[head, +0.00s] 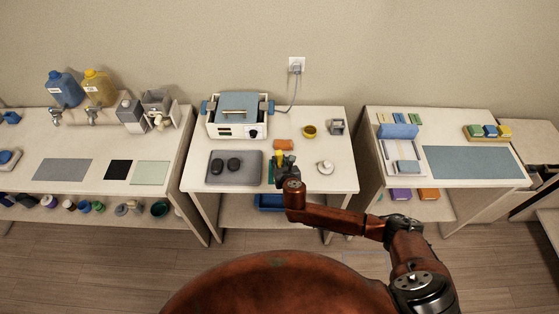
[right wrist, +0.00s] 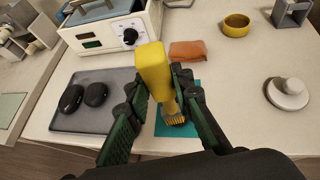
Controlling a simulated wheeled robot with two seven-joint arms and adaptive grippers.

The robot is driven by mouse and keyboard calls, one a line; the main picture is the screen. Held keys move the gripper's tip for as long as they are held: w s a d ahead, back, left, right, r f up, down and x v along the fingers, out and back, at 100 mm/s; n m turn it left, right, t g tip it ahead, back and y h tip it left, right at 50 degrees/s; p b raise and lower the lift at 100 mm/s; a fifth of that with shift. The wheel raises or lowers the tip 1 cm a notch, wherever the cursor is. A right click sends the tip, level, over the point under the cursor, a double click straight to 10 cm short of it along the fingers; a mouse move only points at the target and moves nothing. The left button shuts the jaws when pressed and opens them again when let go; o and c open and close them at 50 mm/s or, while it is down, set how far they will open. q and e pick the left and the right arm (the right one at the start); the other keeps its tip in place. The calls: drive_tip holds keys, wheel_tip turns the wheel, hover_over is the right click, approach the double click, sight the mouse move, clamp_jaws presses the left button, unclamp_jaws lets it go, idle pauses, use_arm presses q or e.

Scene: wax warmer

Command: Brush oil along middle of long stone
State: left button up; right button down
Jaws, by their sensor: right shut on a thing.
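My right gripper (head: 285,168) is over the middle table. In the right wrist view my right gripper (right wrist: 160,92) is shut on a brush with a yellow handle (right wrist: 152,68). Its bristles (right wrist: 174,119) point down over a teal mat (right wrist: 162,130); I cannot tell whether they touch it. Two dark stones (head: 226,165) lie side by side on a grey tray (head: 248,176) to the left of the gripper. My left gripper is not in view.
A white warmer (head: 225,129) with a blue lid stands behind the tray. An orange cloth (right wrist: 193,51), a yellow bowl (right wrist: 236,29), a metal holder (head: 337,127) and a white knobbed piece (right wrist: 287,95) stand behind and right of the brush. The table's front edge is close to the gripper.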

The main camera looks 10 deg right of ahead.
drive_tip(key=shift+f, duration=0.2)
idle(0.3)
drive_tip(key=shift+w+d, duration=0.2)
drive_tip(key=shift+w, duration=0.55)
drive_tip(key=shift+w+d, duration=0.15)
drive_tip(key=shift+w, duration=0.55)
drive_tip(key=shift+w+d, duration=0.2)
drive_tip(key=shift+w, duration=0.55)
drive_tip(key=shift+w, duration=0.1)
drive_tip(key=w, duration=0.2)
drive_tip(key=w+d+b, duration=0.1)
drive_tip(key=w, duration=0.1)
